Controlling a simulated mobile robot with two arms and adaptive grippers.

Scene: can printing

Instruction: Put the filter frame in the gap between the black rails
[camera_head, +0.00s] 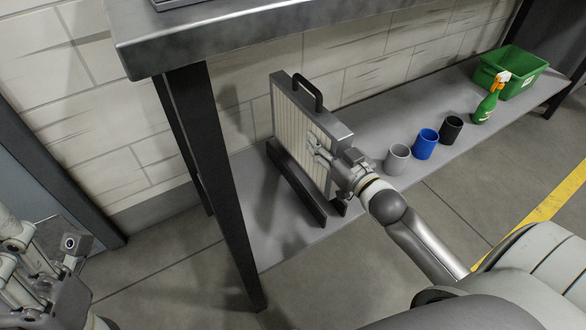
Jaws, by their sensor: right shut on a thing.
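The filter frame (291,113), a grey-framed panel with pale pleats and a black handle on top, is upright at the lower shelf. My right gripper (318,149) is shut on its near side edge. The near black rail (297,185) lies along the frame's lower left side. A short end of the other black rail (342,208) shows to the right of the frame. The frame's bottom edge is behind the near rail, so I cannot tell whether it rests on the shelf. My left gripper (72,246) is at the lower left, away from the frame; its jaw opening is unclear.
The lower shelf (372,123) also holds a grey cup (397,159), a blue cup (425,145), a black cup (451,130), a spray bottle (487,105) and a green crate (512,72). The table top (230,30) and its dark leg (218,170) stand left of the frame.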

